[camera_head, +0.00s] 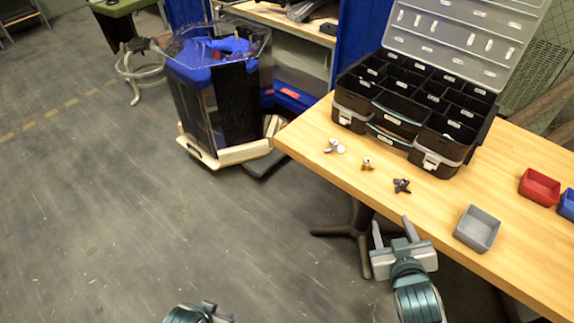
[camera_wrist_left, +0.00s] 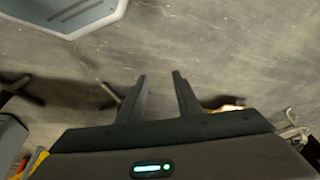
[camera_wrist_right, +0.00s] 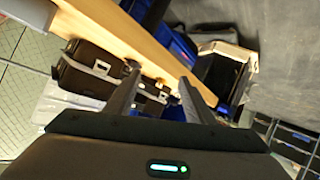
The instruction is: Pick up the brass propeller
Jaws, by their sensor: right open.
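The brass propeller (camera_head: 367,163) is a small gold-coloured piece on the wooden table, near its front edge. It lies between a silver-white propeller (camera_head: 333,146) and a dark propeller (camera_head: 402,186). My right gripper (camera_head: 393,229) is open and empty, just off the table's front edge and nearer to me than the propellers. Its spread fingers also show in the right wrist view (camera_wrist_right: 160,77), where I cannot clearly tell the propellers apart. My left gripper (camera_wrist_left: 160,80) is open and empty over the floor, low and left in the head view and mostly cut off there.
An open black organizer case (camera_head: 420,110) stands behind the propellers on the table (camera_head: 500,230). A grey bin (camera_head: 478,229), a red bin (camera_head: 540,187) and a blue bin (camera_head: 567,203) sit to the right. A clear tank with blue parts (camera_head: 215,90) stands left of the table.

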